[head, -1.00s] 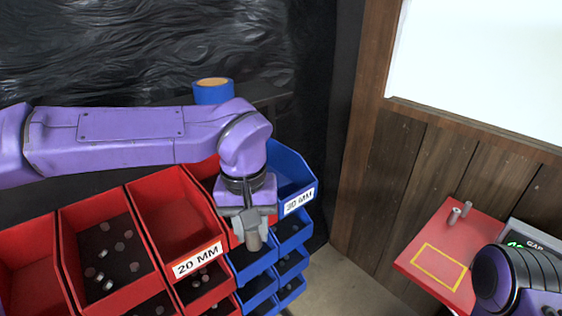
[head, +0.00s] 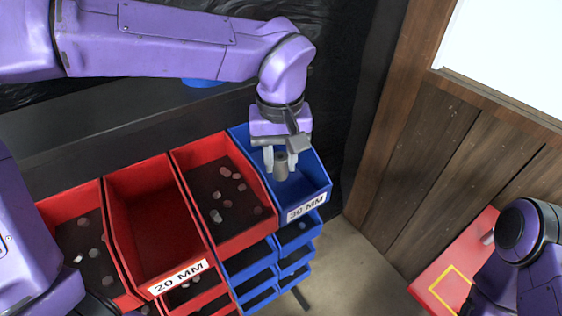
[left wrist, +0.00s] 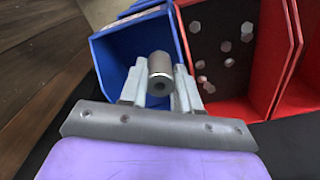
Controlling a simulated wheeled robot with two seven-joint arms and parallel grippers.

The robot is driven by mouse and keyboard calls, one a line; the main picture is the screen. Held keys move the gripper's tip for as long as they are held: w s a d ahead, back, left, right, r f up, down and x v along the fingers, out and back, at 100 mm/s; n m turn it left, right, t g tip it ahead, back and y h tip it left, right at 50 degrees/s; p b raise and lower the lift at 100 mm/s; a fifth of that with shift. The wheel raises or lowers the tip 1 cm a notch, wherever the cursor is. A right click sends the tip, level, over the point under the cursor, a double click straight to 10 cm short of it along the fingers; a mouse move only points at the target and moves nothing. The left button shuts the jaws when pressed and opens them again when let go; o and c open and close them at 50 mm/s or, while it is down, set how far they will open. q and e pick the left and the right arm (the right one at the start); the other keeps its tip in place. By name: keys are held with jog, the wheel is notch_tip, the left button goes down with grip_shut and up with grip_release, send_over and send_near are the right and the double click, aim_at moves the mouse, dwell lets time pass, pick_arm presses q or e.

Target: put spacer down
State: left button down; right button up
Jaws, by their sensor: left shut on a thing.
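The spacer (head: 281,168) is a small grey cylinder. My left gripper (head: 280,160) is shut on it and holds it over the blue bin labelled 30 MM (head: 322,188) in the head view. In the left wrist view the spacer (left wrist: 160,72) sits between the two fingers, its bored end facing the camera, with the blue bin (left wrist: 106,60) behind it. The part of the bin floor that shows looks empty. My right arm shows at the lower right of the head view, but I cannot make out its fingertips.
Left of the blue bin is a red bin (head: 262,225) with several loose hex pieces. Further left is an empty red bin labelled 20 MM (head: 150,289). Smaller bins sit below. A red board (head: 421,288) with a yellow outline lies at the lower right, beside a wooden wall.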

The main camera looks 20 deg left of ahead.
pick_arm(q)
jog(key=w+f, duration=0.4)
jog(key=f, duration=0.1)
jog(key=w+a+f, duration=0.1)
jog(key=w+f, duration=0.1)
jog(key=shift+f, duration=0.25)
jog(key=shift+s, duration=0.4)
jog(key=shift+w+f, duration=0.4)
jog(key=shift+w, duration=0.05)
jog(key=shift+s+f+p, duration=0.25)
jog(key=shift+p, duration=0.05)
jog(key=c, duration=0.8)
grip_release()
jog(key=shift+w, duration=0.1)
pick_arm(e)
jog(key=shift+w+r, duration=0.15)
jog(key=shift+w, duration=0.6)
pick_arm(q)
notch_tip(320, 180, up, 13)
